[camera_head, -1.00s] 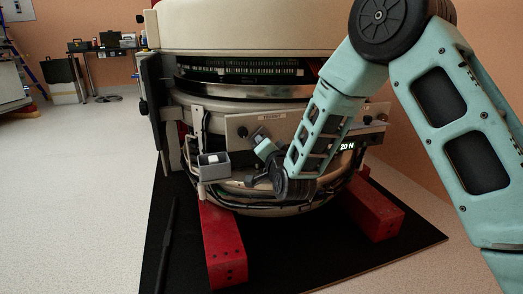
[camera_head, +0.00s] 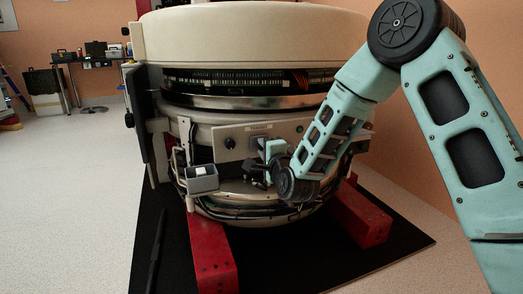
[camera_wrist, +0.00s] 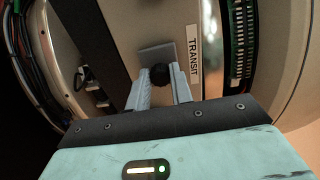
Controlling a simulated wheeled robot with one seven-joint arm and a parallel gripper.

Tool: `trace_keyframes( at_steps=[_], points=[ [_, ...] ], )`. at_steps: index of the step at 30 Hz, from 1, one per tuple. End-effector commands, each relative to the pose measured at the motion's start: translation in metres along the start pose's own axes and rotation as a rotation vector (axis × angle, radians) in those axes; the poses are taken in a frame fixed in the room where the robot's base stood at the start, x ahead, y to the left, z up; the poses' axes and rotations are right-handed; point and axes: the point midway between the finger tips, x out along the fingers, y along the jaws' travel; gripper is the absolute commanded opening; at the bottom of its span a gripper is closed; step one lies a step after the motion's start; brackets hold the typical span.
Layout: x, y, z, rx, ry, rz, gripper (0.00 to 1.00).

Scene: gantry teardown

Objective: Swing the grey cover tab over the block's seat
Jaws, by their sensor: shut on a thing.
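In the wrist view my gripper (camera_wrist: 161,80) has its two pale fingers closed around a small black knob (camera_wrist: 160,73). A flat grey tab (camera_wrist: 156,52) lies just behind the knob, against the beige panel. A white label reading TRANSIT (camera_wrist: 193,55) is beside the tab on the right. In the head view my gripper (camera_head: 264,162) is at the panel (camera_head: 243,131) on the front of the round machine, partly hidden by my wrist. The grey tab shows small above it (camera_head: 260,139). I cannot make out the block's seat clearly; my fingers and the knob cover part of this area.
Red feet (camera_head: 210,255) hold the machine over a black mat (camera_head: 182,270). The floor (camera_head: 80,200) at left is clear.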

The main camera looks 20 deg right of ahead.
Motion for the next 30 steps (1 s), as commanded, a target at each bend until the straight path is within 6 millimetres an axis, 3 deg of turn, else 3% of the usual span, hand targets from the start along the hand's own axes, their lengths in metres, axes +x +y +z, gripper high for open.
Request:
trace_keyframes(
  at_steps=[16,17,19,30],
  points=[
    [-0.0007,0.0015,-0.0021,0.024,0.001,0.004,0.00],
    [-0.0006,0.0015,-0.0022,0.024,0.002,0.004,0.28],
    [-0.0006,0.0014,-0.0021,0.024,0.001,0.003,0.44],
    [0.0011,0.0004,-0.0009,0.023,0.000,0.001,0.44]
  ],
)
